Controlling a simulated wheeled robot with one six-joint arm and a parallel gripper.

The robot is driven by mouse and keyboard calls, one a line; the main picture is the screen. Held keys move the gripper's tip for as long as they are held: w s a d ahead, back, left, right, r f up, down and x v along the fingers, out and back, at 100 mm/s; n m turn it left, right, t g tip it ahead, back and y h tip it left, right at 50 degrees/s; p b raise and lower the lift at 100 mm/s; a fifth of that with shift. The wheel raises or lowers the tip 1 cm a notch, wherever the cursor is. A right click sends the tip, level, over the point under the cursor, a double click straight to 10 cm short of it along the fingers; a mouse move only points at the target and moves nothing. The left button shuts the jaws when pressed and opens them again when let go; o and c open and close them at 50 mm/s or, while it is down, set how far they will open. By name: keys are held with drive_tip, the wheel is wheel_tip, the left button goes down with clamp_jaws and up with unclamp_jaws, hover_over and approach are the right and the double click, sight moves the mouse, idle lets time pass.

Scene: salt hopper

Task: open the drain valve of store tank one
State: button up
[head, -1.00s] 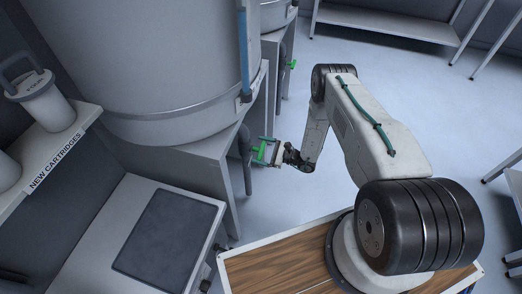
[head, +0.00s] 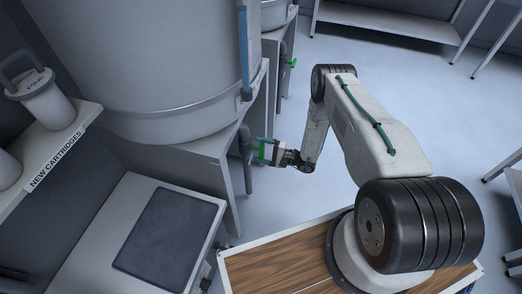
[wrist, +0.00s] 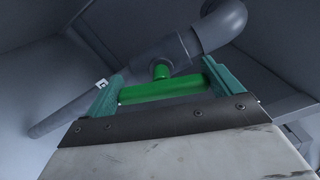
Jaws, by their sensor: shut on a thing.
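A large grey tank (head: 150,70) stands on a stand at the left in the head view; no number on it can be read. A dark drain pipe (head: 245,150) comes down beneath it. My gripper (head: 262,151) is at this pipe, shut on the green valve handle (wrist: 160,88). In the wrist view the handle bar lies crosswise between my two teal fingers, with its ends at them. Its green stem meets the grey pipe (wrist: 150,65) behind. In the head view my fingers partly hide the handle.
A second tank (head: 276,14) with its own green valve handle (head: 292,62) stands farther back. A shelf (head: 60,150) labelled new cartridges and a cabinet with a dark top panel (head: 168,240) are at the left. The floor right of the valve is clear.

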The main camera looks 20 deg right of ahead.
drive_tip(key=shift+f+n, duration=0.15)
drive_tip(key=shift+n, duration=1.55)
drive_tip(key=shift+s, duration=0.1)
drive_tip(key=o, duration=0.7)
drive_tip(key=shift+d, duration=0.1)
drive_tip(key=v, duration=0.7)
drive_tip(key=shift+s+d, duration=0.25)
drive_tip(key=shift+d, duration=0.05)
